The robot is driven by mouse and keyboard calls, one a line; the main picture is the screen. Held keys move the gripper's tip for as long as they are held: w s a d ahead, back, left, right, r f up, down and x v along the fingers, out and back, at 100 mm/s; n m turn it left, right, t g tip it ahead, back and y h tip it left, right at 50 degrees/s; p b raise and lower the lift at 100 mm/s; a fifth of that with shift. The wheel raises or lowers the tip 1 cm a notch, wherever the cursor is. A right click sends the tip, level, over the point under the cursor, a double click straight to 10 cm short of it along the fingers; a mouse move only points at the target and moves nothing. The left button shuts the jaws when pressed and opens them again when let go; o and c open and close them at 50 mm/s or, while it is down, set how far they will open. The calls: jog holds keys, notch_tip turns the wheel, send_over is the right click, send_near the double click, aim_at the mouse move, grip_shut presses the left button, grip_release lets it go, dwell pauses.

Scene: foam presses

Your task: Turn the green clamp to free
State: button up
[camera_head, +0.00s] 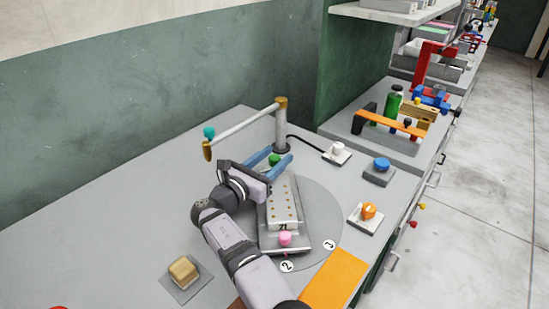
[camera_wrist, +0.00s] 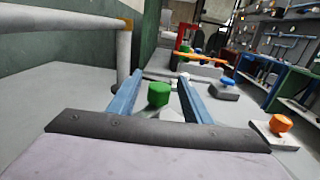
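The green clamp shows as a round green knob (camera_head: 274,159) at the far end of a pale dotted block (camera_head: 284,200) on the round grey plate (camera_head: 325,215). My gripper (camera_head: 281,153) is open, its two blue fingers on either side of the green knob in the head view. In the wrist view the green knob (camera_wrist: 158,93) shows between the spread fingers (camera_wrist: 160,76), with a gap to each. I cannot tell whether the fingers are level with it. The knob's base is partly hidden. A pink knob (camera_head: 286,238) is at the block's near end.
A post with a horizontal bar (camera_head: 247,124) stands behind and left of my gripper. White (camera_head: 338,149), blue (camera_head: 381,164) and orange (camera_head: 368,211) knobs are to the right. A tan block (camera_head: 184,270) lies front left. The table's left side is clear.

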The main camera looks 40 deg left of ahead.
aim_at(271, 160)
jog(key=shift+s+f, duration=0.1)
jog(key=shift+s, duration=0.05)
jog(key=shift+s+d+b, duration=0.2)
jog(key=shift+s+b, duration=0.55)
jog(key=shift+s, duration=2.75)
